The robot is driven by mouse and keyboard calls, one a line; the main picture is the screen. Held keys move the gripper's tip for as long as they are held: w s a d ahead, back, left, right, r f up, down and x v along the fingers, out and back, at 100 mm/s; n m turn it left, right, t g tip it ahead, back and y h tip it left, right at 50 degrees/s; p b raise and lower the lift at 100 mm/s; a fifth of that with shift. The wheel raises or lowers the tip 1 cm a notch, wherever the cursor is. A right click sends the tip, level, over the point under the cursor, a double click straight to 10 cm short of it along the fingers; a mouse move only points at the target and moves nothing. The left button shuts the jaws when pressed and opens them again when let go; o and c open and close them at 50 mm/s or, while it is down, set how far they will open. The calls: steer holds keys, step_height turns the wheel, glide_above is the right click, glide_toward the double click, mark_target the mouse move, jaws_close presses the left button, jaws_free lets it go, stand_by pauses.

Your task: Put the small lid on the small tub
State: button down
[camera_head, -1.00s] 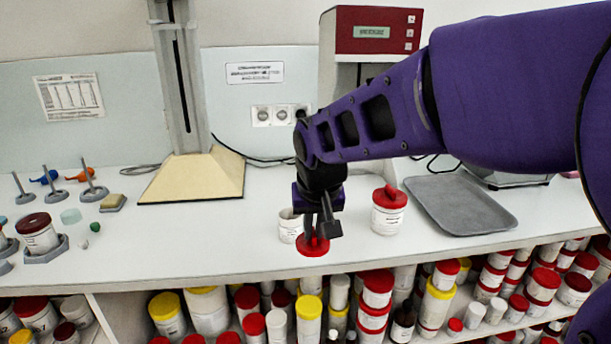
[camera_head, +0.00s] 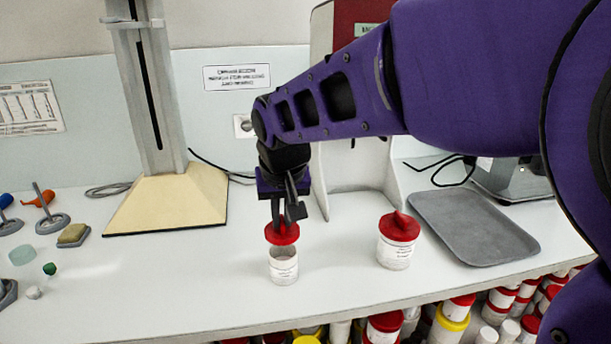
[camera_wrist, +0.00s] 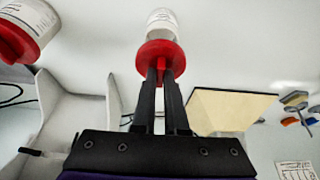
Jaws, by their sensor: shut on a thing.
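The small lid (camera_head: 282,234) is a red disc with an upright grip, and my gripper (camera_head: 281,217) is shut on that grip. The small tub (camera_head: 284,269) is white with a printed label and stands upright and open on the bench. In the head view the lid is raised just above the tub, and part of the open mouth shows below it. In the wrist view my gripper (camera_wrist: 161,76) holds the lid (camera_wrist: 160,58), which overlaps the near end of the tub (camera_wrist: 161,22). I cannot tell if they are exactly in line.
A larger white tub with a red lid (camera_head: 397,241) stands to the right. A grey tray (camera_head: 474,227) lies further right. A stand with a cream base (camera_head: 170,203) is at the left back. The bench is clear around the small tub; its front edge drops to shelves of jars.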

mark_target(282, 232)
steer(key=shift+w+a+f, duration=0.1)
steer(key=shift+w+a, duration=0.05)
steer(key=shift+w, duration=0.35)
steer(key=shift+s+f+b, duration=0.1)
steer(key=shift+f+b, duration=1.45)
steer(key=shift+f, duration=0.6)
steer(key=shift+f, duration=0.65)
stand_by(0.5)
steer(key=c, duration=0.9)
jaws_free()
steer(key=shift+o, duration=0.4)
steer(key=o, duration=0.4)
steer(key=shift+o, duration=0.2)
